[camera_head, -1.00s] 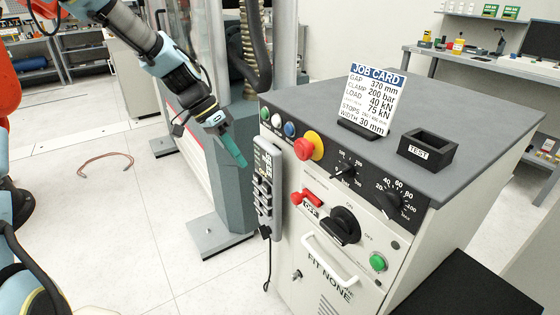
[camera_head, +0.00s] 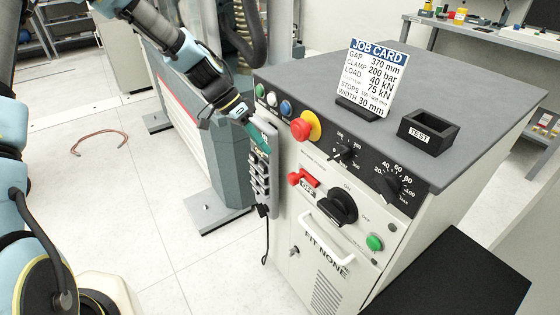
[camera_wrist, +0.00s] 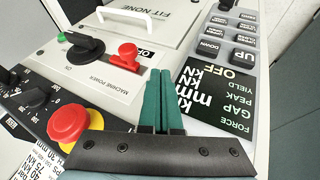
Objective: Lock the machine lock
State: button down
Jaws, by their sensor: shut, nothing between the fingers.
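The machine cabinet (camera_head: 300,215) has a red lock-like part (camera_head: 303,179) on its front, left of the black MACHINE POWER knob (camera_head: 338,206). The red part also shows in the wrist view (camera_wrist: 126,57), with a label reading OFF beside it. A small dark fitting (camera_head: 293,250), maybe a keyhole, sits lower on the front. My gripper (camera_head: 263,145) is shut and empty, its green fingers pointing at the upper left of the cabinet, in front of the grey pendant. In the wrist view the gripper (camera_wrist: 161,75) points between the red part and the pendant (camera_wrist: 240,100). I cannot tell whether it touches anything.
A red emergency stop (camera_head: 302,127) on a yellow base sits above the red part. A green button (camera_head: 374,242) and white handle (camera_head: 328,237) are lower right. The job card (camera_head: 373,75) and TEST box (camera_head: 428,130) stand on the grey top.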

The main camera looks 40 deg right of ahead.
aim_at(293, 178)
jog(key=p+x, duration=0.1)
jog(key=x, duration=0.2)
jog(key=shift+s+d+f, duration=0.1)
jog(key=shift+s+f, duration=0.1)
jog(key=shift+s, duration=0.05)
jog(key=shift+s+d+f+p, duration=0.15)
jog(key=shift+s+p, duration=0.1)
jog(key=shift+s, duration=0.4)
jog(key=shift+s+a+f+p, duration=0.1)
jog(key=shift+s+f+p, duration=0.15)
jog(key=shift+s, duration=0.4)
jog(key=shift+s+d+f+p, duration=0.1)
jog(key=shift+s+p, duration=0.2)
jog(key=shift+s, duration=0.35)
jog(key=shift+s+b, duration=0.55)
jog(key=shift+s, duration=1.5)
